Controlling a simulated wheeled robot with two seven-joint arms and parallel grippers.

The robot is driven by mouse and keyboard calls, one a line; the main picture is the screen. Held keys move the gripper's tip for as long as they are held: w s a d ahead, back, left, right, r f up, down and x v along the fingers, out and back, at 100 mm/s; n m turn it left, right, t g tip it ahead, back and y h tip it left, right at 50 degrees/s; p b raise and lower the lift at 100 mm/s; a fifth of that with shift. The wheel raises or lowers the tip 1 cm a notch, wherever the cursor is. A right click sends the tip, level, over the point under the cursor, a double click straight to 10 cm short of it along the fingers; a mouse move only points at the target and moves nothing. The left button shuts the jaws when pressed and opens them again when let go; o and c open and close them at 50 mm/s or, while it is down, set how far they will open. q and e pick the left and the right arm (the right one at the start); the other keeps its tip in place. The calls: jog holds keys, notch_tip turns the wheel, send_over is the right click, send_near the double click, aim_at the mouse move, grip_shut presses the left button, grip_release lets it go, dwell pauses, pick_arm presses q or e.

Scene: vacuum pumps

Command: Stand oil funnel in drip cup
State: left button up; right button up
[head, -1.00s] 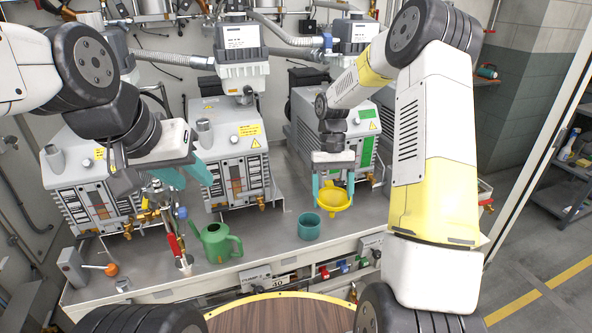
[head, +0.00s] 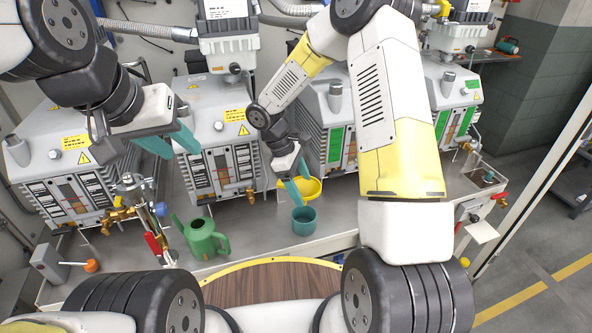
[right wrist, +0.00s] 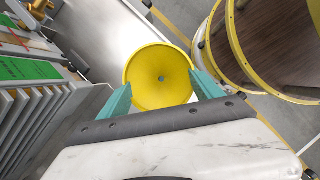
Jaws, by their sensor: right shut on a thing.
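The yellow oil funnel (head: 313,187) is in my right gripper (head: 298,182), its wide mouth facing up. In the right wrist view the funnel (right wrist: 160,62) sits between the two teal fingers of the right gripper (right wrist: 162,92), and I look into its bowl with the small hole at the middle. The teal drip cup (head: 304,224) stands upright on the bench, just below the funnel in the head view. The funnel's spout is hidden, and the cup does not show in the wrist view. My left gripper (head: 172,146) is open and empty, above the bench at the left.
A green watering can (head: 203,240) stands left of the cup. A valve fitting with a red handle (head: 153,243) stands further left. Grey vacuum pumps (head: 215,140) line the back of the bench. The bench's front edge lies close to the cup.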

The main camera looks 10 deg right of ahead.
aim_at(301, 209)
jog(key=shift+f, duration=3.95)
jog(key=shift+f, duration=0.6)
jog(key=o, duration=1.4)
jog(key=shift+r, duration=0.1)
jog(key=v, duration=0.7)
jog(key=shift+a+r, duration=0.15)
jog(key=shift+r, duration=0.15)
jog(key=v, duration=1.2)
